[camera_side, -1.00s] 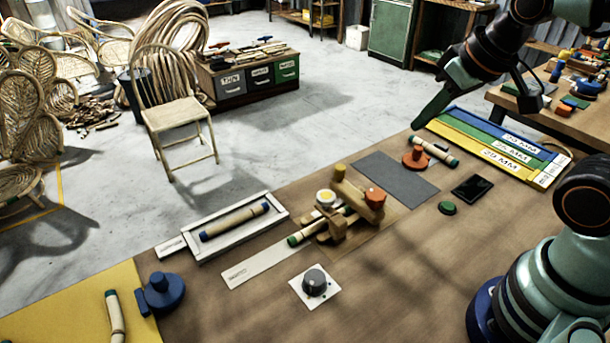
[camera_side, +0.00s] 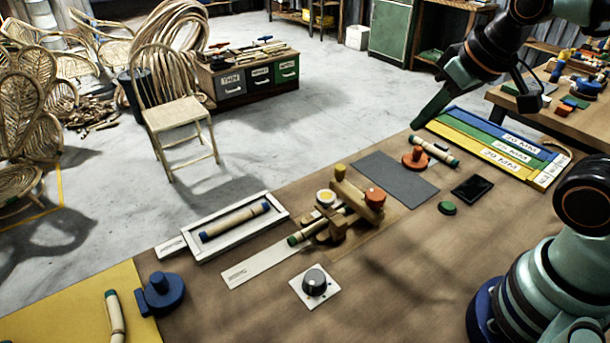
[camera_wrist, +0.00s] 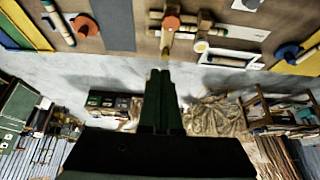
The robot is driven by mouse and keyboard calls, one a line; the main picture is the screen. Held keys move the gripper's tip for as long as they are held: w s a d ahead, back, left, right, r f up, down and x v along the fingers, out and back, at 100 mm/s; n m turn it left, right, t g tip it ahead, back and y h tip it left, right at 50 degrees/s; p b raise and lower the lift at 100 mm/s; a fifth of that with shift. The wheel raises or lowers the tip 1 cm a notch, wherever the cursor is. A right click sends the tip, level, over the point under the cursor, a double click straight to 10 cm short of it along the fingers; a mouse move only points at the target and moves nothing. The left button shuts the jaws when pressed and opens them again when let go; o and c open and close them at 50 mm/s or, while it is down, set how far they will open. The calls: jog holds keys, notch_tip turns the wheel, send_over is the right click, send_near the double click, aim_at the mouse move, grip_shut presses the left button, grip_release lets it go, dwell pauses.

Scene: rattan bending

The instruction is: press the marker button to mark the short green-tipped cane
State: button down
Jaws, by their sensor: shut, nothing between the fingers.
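A short cane with green ends (camera_side: 305,238) lies in the wooden jig (camera_side: 340,222) on the bench. A second green-tipped cane (camera_side: 435,151) lies by an orange knobbed disc (camera_side: 415,158), and a third (camera_side: 115,318) lies on the yellow mat. A small round green button (camera_side: 447,208) is on the bench right of the jig. I cannot tell for certain which control is the marker button. My gripper (camera_side: 417,124) is shut and empty, held in the air at the far side of the bench. In the wrist view, its shut fingers (camera_wrist: 159,76) point towards the jig (camera_wrist: 168,42).
A white tray (camera_side: 277,205) holds a blue-tipped cane (camera_side: 234,221). A dark dial (camera_side: 314,282) sits on a white plate in front of the jig. A blue knobbed disc (camera_side: 162,293), a grey mat (camera_side: 396,180) and a dark screen (camera_side: 472,188) lie around.

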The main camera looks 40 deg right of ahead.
jog(key=n+g, duration=0.6)
jog(key=n, duration=1.2)
send_over(326, 196)
jog(key=f, duration=0.2)
jog(key=shift+r, duration=0.15)
notch_tip(326, 196, down, 14)
jog(key=shift+d+f, duration=0.1)
